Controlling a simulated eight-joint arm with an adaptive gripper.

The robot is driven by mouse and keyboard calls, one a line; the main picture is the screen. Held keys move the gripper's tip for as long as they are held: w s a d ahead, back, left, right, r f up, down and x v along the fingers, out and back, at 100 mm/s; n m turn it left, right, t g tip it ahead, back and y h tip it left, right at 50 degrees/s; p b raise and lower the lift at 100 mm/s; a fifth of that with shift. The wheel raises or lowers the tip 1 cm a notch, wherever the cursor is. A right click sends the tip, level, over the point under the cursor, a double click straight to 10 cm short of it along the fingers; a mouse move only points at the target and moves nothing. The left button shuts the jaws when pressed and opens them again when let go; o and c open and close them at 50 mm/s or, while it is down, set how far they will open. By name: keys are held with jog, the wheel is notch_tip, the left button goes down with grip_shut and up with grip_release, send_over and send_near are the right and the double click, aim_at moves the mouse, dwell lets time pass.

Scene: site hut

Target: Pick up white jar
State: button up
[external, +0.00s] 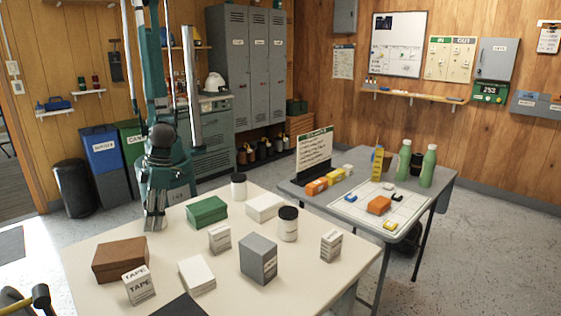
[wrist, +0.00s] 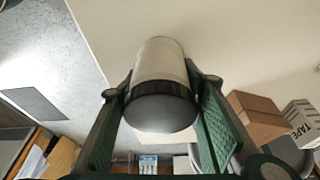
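A white jar with a dark lid (wrist: 160,65) is between the two fingers of my gripper (wrist: 163,90) in the wrist view. The fingers lie close along both its sides and appear to touch it. In the external view my gripper (external: 154,222) points down over the far left part of the table, and the jar there is hidden by it. I cannot tell whether the jar's base rests on the table. Two other white jars with dark lids stand on the table: one at the back (external: 239,189) and one at the right (external: 288,228).
A brown box (external: 121,262) and a tape box (external: 139,287) stand in front of my gripper. A green box (external: 207,211) is to its right. White boxes and a grey box (external: 259,259) crowd the middle of the table (external: 90,292). A second table (external: 440,178) stands behind right.

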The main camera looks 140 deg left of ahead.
aim_at(144, 204)
jog(key=c, duration=0.4)
jog(key=shift+o, duration=0.2)
jog(key=shift+r, duration=0.15)
jog(key=shift+r+p, duration=1.7)
jog(key=shift+r, duration=3.15)
jog(key=shift+w, duration=0.1)
jog(key=shift+w+r, duration=0.3)
jog(key=shift+w, duration=0.3)
jog(key=w+a+r+p, duration=0.3)
jog(key=w+a+p, duration=0.1)
jog(key=w, duration=0.9)
jog(key=w+a+r+n+p, duration=0.1)
jog(key=w+a+r+p, duration=0.3)
jog(key=w, duration=1)
jog(key=w+a+r+p, duration=0.3)
jog(key=w+a, duration=0.1)
jog(key=w, duration=1)
jog(key=shift+r+n+p, duration=0.3)
jog(key=shift+r+p, duration=0.05)
jog(key=shift+p, duration=0.05)
